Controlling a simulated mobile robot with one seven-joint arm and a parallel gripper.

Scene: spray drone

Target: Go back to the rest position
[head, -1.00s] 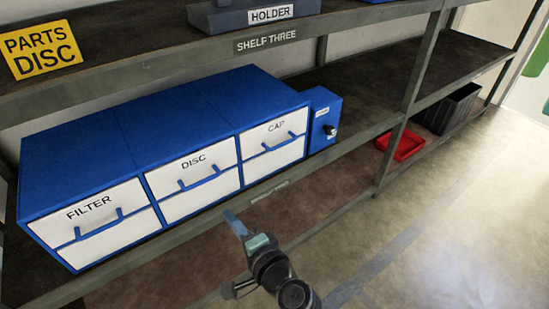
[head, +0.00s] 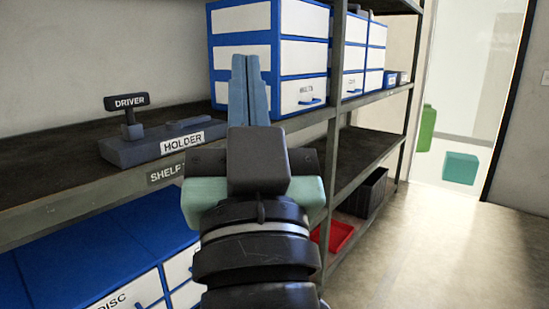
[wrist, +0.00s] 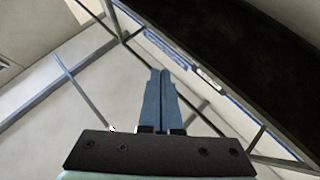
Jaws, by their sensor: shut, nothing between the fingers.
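My gripper (head: 246,70) is raised in the middle of the head view, its two blue-grey fingers pointing up and lying together with nothing between them. It stands in front of the upper shelf and covers part of a blue cabinet with white drawers (head: 240,17). In the wrist view the fingers (wrist: 160,75) are also side by side and empty. Beyond them are pale surfaces and the dark underside of what looks like a shelf (wrist: 240,50).
A holder (head: 140,151) with a driver (head: 128,103) stands on the shelf at left. Below are blue drawer units (head: 90,262). A red tray (head: 340,236) and a dark crate (head: 368,192) sit low at right. The floor (head: 430,250) at right is clear.

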